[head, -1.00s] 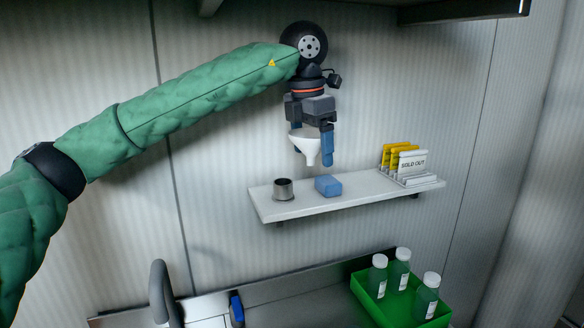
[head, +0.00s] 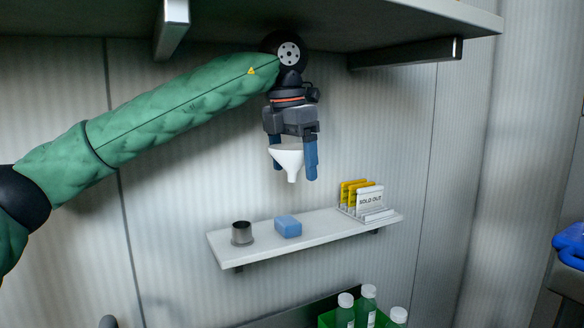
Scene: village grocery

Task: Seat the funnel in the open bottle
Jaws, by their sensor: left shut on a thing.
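My left gripper (head: 293,158) is shut on a white funnel (head: 287,158), held spout down between its blue fingers. The funnel hangs in the air above a small white wall shelf (head: 330,231). Several bottles stand in a green crate (head: 326,319) at the bottom edge. The left one (head: 345,313), the middle one (head: 367,301) and the right one (head: 398,318) all have white tops. Their lower parts are cut off by the picture edge. I cannot pick out an open bottle. My right gripper is not in view.
On the wall shelf are a grey metal cup (head: 241,233), a blue block (head: 287,226) and a rack with yellow cards and a "SOLD OUT" sign (head: 369,199). A large overhead shelf (head: 340,20) with brackets is close above my arm. A blue object (head: 570,243) shows at the right edge.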

